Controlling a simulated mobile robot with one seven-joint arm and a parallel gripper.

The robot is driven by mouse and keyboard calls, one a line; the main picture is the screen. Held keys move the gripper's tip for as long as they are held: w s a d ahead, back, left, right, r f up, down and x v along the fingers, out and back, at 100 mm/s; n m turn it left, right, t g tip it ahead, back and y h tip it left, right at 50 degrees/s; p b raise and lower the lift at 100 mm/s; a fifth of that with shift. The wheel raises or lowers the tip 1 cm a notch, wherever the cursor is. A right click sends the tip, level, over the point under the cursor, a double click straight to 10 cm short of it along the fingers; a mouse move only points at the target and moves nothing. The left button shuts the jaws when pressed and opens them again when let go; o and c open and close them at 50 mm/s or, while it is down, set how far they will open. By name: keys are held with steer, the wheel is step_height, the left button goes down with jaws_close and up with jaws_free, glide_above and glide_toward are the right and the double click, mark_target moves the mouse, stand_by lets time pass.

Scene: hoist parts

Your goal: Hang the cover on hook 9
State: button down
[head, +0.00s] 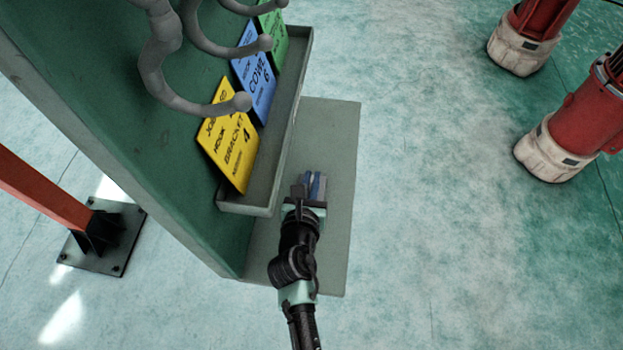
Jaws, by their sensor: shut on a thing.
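My gripper (313,186) is seen from above, low in front of the tray's near end and over the grey base plate. It is shut on a small blue and grey thing (316,184), mostly hidden by the fingers, so I cannot tell its full shape or whether it is the cover. Several grey curved hooks (150,70) with ball ends stick out from the green board (110,110), up and left of my gripper. I see no number on the hooks, so I cannot tell which is hook 9.
A grey tray (262,211) on the board holds a yellow card (228,135) reading bracket, 4, a blue card (262,95) with a 6, and a green card (272,35). An orange post (45,190) stands left. Red cylinders (585,110) stand right. Floor between is clear.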

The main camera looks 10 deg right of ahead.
steer(key=c, duration=1)
jaws_free()
steer(key=shift+f, duration=0.1)
steer(key=shift+o, duration=0.2)
steer(key=v, duration=1.2)
steer(key=shift+r, duration=0.2)
